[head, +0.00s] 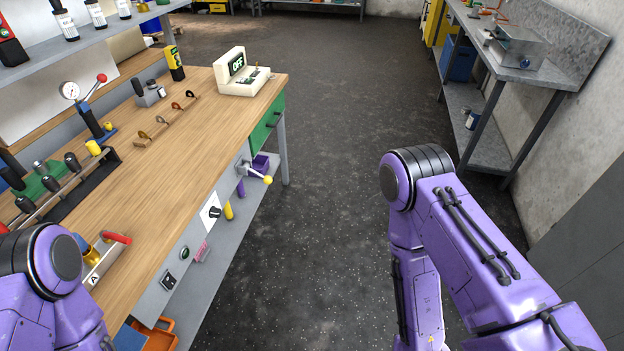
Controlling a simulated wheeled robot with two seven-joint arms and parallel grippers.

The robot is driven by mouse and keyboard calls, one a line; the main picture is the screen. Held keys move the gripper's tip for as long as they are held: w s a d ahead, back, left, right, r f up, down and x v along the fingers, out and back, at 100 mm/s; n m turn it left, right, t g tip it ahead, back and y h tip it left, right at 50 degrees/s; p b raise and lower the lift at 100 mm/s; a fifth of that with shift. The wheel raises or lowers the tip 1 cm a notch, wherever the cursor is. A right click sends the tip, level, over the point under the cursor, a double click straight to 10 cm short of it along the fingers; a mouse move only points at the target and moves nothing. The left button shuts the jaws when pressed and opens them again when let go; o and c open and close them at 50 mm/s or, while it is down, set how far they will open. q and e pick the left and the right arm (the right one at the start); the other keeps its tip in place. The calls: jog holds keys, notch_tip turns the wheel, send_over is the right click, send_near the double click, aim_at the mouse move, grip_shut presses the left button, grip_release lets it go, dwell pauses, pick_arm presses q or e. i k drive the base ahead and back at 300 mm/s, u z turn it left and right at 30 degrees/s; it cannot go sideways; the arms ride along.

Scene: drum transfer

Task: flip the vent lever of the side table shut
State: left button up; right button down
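The metal side table (570,70) stands at the far right against the wall. On it is a grey metal box (525,46) with small fittings at its left side and a thin orange-red part behind it. These are too small for me to tell which is the vent lever or how it is set. Both my purple arms show, the left at the lower left corner and the right at the lower right. Neither gripper is in view.
Clear dark floor (330,110) lies between bench and side table.

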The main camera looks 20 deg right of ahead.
aim_at(267, 179)
jog(key=z, duration=0.7)
jog(key=k, duration=0.6)
jog(key=z, duration=0.65)
jog(key=i, duration=0.9)
jog(key=u, duration=0.95)
jog(key=i, duration=0.45)
jog(key=u, duration=0.55)
